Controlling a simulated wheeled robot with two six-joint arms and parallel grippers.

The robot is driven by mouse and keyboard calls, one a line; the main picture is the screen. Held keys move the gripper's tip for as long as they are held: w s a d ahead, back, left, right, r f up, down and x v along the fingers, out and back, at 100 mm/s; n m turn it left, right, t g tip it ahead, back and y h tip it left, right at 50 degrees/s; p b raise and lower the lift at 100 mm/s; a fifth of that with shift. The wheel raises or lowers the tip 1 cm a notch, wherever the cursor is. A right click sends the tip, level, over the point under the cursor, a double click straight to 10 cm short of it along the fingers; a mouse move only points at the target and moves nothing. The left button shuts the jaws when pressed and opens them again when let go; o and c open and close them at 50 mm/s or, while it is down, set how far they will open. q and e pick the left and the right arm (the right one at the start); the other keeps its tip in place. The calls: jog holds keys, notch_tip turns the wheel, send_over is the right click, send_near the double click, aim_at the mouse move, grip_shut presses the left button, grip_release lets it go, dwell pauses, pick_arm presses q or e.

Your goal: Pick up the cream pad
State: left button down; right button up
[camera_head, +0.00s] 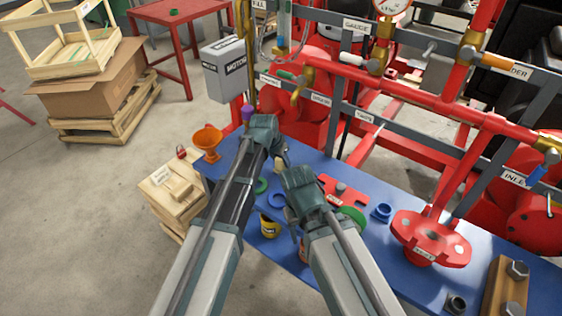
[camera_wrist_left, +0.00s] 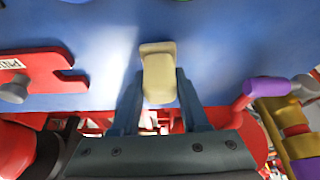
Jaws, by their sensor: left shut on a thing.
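In the head view the pad (camera_head: 279,163) shows as a small pale patch below my left gripper (camera_head: 280,158), near the bench's back edge. My right gripper (camera_head: 299,232) points down over the bench to the right; its fingers are mostly hidden by its own arm.
Red pipework (camera_head: 400,97) stands behind. An orange funnel (camera_head: 207,141) is at left, near wooden crates.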

pick_arm(q)
notch_tip(320, 180, up, 10)
jog(key=p, duration=0.9)
jog(key=shift+f, duration=0.1)
jog(key=shift+f, duration=0.1)
jog(key=c, duration=0.9)
grip_release()
grip_shut()
